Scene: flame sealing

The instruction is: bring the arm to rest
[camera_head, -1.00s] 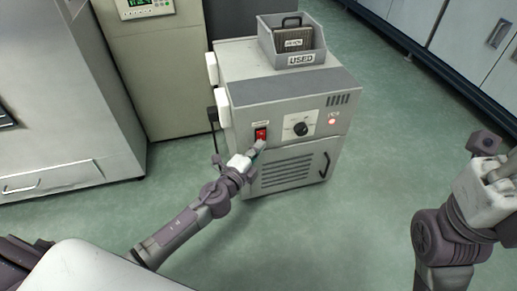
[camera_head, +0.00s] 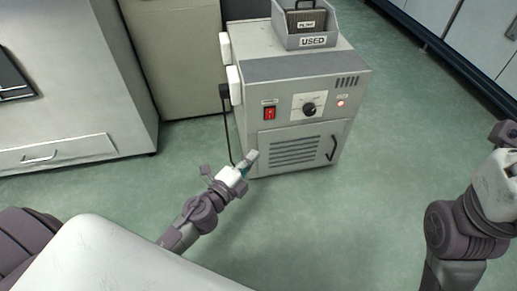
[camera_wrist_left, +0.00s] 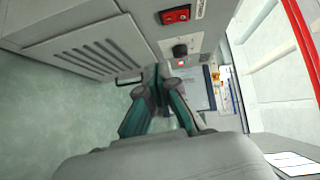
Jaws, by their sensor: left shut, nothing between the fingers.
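My left arm comes in from the lower left. Its gripper (camera_head: 250,158) is shut and empty, low in front of the grey machine's louvred door and below the red rocker switch (camera_head: 269,113). In the left wrist view the teal-lined fingers (camera_wrist_left: 162,78) close together with nothing between them. The red switch (camera_wrist_left: 175,15) shows there at the top, apart from the fingers. My right gripper (camera_head: 504,134) is at the right edge, partly cut off, and its opening is unclear.
The grey machine (camera_head: 300,68) has a black knob (camera_head: 309,109), a lit red lamp (camera_head: 341,103) and a door handle (camera_head: 331,149). A bin marked USED (camera_head: 313,41) sits on top. A cabinet (camera_head: 70,90) stands left. Green floor (camera_head: 345,220) is open between my arms.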

